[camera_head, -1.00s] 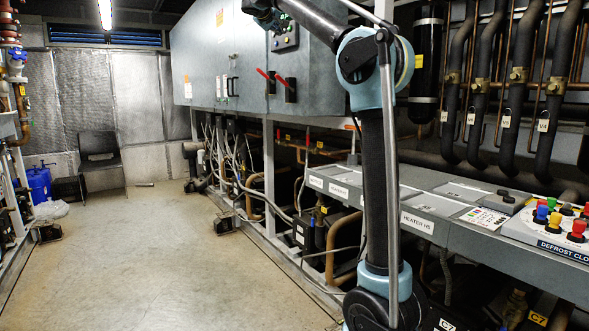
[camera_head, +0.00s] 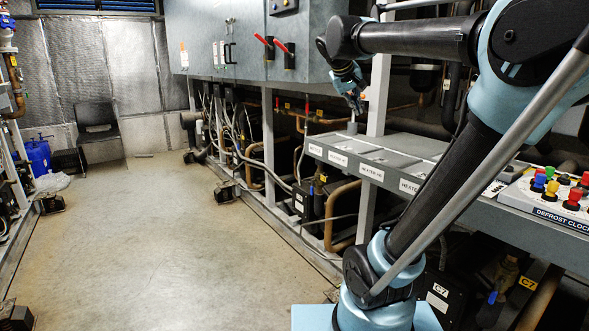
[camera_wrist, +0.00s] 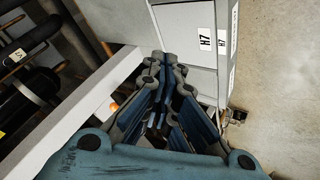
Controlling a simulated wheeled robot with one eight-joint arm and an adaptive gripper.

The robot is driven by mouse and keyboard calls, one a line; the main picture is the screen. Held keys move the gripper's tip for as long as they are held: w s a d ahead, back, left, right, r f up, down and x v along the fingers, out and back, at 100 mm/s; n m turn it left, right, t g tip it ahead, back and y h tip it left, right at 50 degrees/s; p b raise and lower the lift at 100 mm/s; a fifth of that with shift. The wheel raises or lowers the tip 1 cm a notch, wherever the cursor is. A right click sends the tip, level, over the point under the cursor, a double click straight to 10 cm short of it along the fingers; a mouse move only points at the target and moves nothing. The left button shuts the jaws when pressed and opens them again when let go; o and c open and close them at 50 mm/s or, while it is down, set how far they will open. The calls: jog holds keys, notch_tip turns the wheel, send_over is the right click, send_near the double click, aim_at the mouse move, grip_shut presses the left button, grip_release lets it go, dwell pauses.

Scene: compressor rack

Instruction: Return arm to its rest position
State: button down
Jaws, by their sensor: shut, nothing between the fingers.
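My gripper (camera_head: 352,98) hangs at the end of my arm in the head view, pointing down above the far part of the grey ledge. In the wrist view my gripper (camera_wrist: 167,65) shows its blue and grey fingers drawn together, with nothing held between them. The arm reaches up from its base and bends back across the top right of the head view.
The grey ledge (camera_head: 420,150) with heater labels runs along the right side. A panel of coloured buttons (camera_head: 552,205) sits at its near end. A cabinet with red handles (camera_head: 268,42) stands behind. The concrete floor (camera_head: 170,230) at left is mostly clear.

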jog(key=s+f, duration=0.4)
jog(key=f, duration=0.1)
jog(key=s+d+f+g+y, duration=0.1)
jog(key=s+f, duration=0.3)
jog(key=f, duration=0.2)
jog(key=s+d+f+g+y, duration=0.1)
jog(key=s+f, duration=0.3)
jog(key=f, duration=0.1)
jog(key=shift+s+f+m, duration=0.2)
jog(key=shift+s+m, duration=0.05)
jog(key=shift+m, duration=0.15)
jog(key=s+a+f+g+y, duration=0.1)
jog(key=s+f, duration=0.6)
jog(key=f, duration=0.2)
jog(key=s+a+f+g+y, duration=0.1)
jog(key=s+a+f+y, duration=0.1)
jog(key=s+f, duration=0.4)
notch_tip(320, 180, down, 4)
jog(key=shift+s+r+m, duration=0.2)
jog(key=shift+s+m, duration=0.1)
jog(key=shift+s, duration=0.1)
